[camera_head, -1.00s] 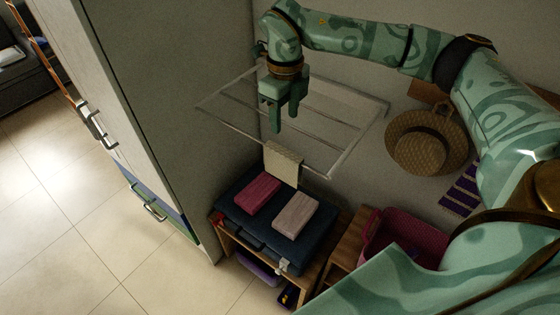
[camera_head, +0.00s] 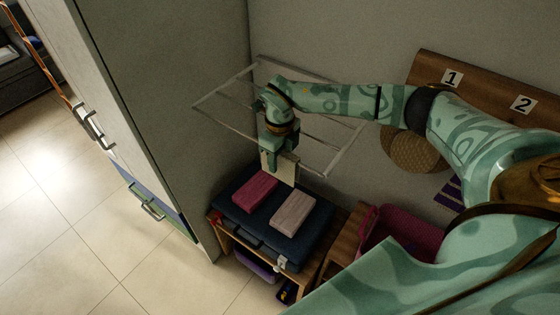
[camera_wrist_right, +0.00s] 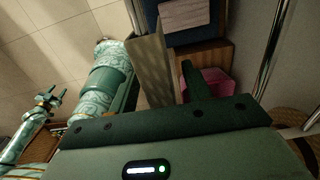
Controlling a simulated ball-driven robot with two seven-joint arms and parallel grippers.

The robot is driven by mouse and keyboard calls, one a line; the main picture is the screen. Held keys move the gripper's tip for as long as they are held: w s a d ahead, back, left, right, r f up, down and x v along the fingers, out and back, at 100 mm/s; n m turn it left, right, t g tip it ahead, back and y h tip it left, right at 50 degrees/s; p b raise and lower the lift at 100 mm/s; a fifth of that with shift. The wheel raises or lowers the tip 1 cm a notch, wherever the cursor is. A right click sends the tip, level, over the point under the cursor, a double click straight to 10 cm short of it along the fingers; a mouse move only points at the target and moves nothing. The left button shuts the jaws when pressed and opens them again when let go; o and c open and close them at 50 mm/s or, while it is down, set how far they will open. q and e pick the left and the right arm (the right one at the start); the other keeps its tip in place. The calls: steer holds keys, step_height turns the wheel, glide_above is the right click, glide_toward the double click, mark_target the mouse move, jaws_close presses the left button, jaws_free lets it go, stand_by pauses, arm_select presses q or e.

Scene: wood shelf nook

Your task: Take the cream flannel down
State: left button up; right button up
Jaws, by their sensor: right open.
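The cream flannel (camera_head: 283,172) hangs over the front rail of the wire drying rack (camera_head: 340,163). My right gripper (camera_head: 279,152) is open just above and around its upper part and hides its top edge. In the right wrist view the flannel (camera_wrist_right: 150,68) shows as a narrow hanging strip between the open fingers. Whether a finger touches it I cannot tell. My left gripper (camera_wrist_right: 54,97) shows small at the left of the right wrist view, its fingers apart and empty.
Below the rack a dark blue case (camera_head: 263,230) on a wooden bench carries a magenta folded cloth (camera_head: 255,193) and a pale pink one (camera_head: 293,212). A pink basket (camera_head: 405,235) stands to the right. A straw hat (camera_head: 413,152) hangs under the numbered board (camera_head: 485,95). A tall cabinet (camera_head: 165,110) stands left.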

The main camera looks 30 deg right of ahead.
steer(key=c, duration=1)
steer(key=shift+c, duration=0.2)
steer(key=shift+r, duration=0.1)
step_height(320, 180, up, 30)
steer(key=p, duration=1.2)
steer(key=shift+r, duration=0.25)
steer(key=shift+a, duration=0.1)
